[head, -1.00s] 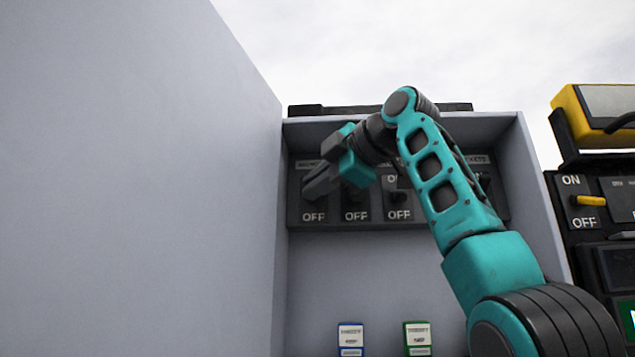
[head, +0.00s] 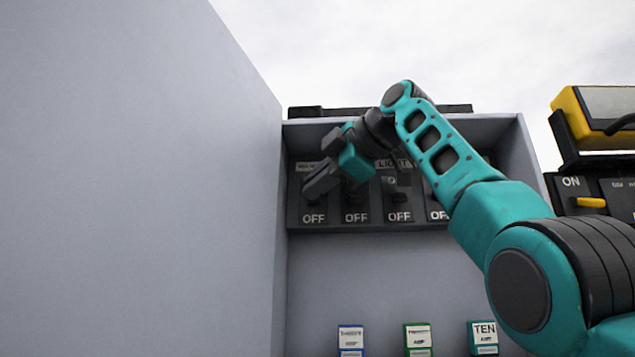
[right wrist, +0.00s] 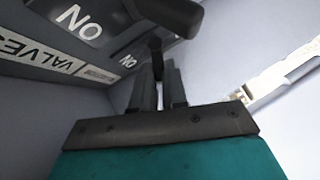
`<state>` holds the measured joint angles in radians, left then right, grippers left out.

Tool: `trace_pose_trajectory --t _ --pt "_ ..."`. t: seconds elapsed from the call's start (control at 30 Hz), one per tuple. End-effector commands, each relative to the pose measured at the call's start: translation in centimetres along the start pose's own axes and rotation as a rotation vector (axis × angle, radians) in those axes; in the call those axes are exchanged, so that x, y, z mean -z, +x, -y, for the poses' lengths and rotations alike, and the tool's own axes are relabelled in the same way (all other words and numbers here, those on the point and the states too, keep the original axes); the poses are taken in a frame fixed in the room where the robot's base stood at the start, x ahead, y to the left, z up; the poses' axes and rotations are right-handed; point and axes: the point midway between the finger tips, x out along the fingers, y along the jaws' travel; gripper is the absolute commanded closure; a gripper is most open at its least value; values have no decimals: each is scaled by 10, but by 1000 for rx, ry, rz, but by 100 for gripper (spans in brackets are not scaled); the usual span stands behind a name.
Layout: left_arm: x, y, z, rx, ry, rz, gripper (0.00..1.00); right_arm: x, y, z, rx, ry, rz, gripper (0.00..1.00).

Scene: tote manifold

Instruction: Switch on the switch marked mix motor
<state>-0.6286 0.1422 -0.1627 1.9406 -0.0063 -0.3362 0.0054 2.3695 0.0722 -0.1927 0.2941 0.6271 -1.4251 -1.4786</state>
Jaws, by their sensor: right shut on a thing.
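A dark switch panel (head: 376,219) hangs in the grey box, with a row of switches marked OFF below. The leftmost switch (head: 313,217) has a label (head: 310,167) too small to read; my right gripper (head: 318,186) covers its lever. In the right wrist view my right gripper (right wrist: 160,82) is shut on a dark lever (right wrist: 156,52), beside a label I cannot read. The neighbouring switch with the VALVES label (right wrist: 30,50) has a larger-looking lever (right wrist: 166,14) close to the fingers. No label reading mix motor is legible. My left gripper is not in view.
A tall grey side wall (head: 140,180) stands close left of the gripper. Small labelled blocks, one blue (head: 350,340) and one green (head: 418,340), show below. A yellow device (head: 600,105) and another ON switch (head: 590,202) are at the right.

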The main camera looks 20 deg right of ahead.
Motion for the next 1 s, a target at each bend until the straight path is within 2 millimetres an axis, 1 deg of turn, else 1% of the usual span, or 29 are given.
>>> trace_pose_trajectory --t 0.13,0.17,0.4,0.63,0.77,0.87,1.0 --pt "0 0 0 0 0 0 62 0 -1 -2 -6 -2 2 100" --pt "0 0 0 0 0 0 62 0 -1 -2 -6 -2 2 84" --pt "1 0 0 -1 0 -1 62 0 -1 -1 -2 -1 1 62" --pt "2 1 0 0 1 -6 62 0 -1 0 -1 -1 1 62" --pt "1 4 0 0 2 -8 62 0 -9 0 -3 -1 0 62" --pt "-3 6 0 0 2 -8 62 -1 -25 1 -5 -1 0 62" --pt "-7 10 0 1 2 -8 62 0 -57 1 -6 -2 0 62"
